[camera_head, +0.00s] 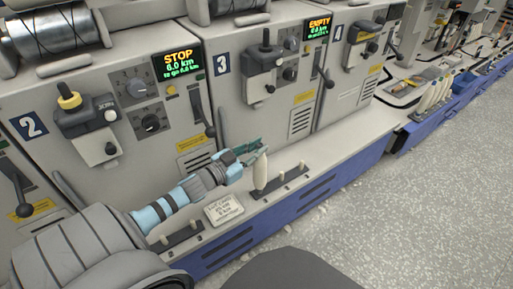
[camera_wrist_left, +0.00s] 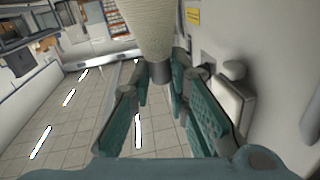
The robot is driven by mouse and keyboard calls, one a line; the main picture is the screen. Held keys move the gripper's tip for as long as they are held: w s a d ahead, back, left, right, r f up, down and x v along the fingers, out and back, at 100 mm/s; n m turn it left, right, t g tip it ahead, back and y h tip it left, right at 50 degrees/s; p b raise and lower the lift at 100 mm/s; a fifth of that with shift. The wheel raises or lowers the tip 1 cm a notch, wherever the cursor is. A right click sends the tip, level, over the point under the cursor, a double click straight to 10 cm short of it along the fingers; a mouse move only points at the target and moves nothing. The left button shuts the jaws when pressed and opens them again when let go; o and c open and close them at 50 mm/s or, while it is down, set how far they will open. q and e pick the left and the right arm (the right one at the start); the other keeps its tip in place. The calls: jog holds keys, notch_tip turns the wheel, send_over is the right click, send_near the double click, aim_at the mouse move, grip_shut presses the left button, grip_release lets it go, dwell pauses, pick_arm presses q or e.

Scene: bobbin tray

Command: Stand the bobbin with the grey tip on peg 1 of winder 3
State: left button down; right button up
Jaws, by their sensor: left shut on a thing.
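My left gripper (camera_head: 252,150) is shut on a cream bobbin (camera_head: 260,172) at its upper end. The bobbin hangs about upright over the left part of the dark peg rail (camera_head: 292,177) in front of winder 3 (camera_head: 240,110). In the left wrist view the gripper's teal fingers (camera_wrist_left: 160,80) close around the bobbin's grey tip, and the yarn body (camera_wrist_left: 150,28) extends away from them. The bobbin's far end overlaps the rail, so I cannot tell whether it touches a peg. Short pegs show to the right of the bobbin. My right gripper is not in view.
A white card (camera_head: 223,209) lies on the ledge left of the rail. Another peg rail (camera_head: 176,238) sits before winder 2. Winder 3's panel, with levers, stands behind the gripper. Several pale bobbins (camera_head: 437,92) stand farther right. The floor (camera_head: 400,200) in front is clear.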

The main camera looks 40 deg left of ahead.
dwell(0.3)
pick_arm(q)
jog(key=shift+f+b, duration=0.4)
jog(key=shift+f, duration=0.2)
jog(key=c, duration=1.8)
grip_release()
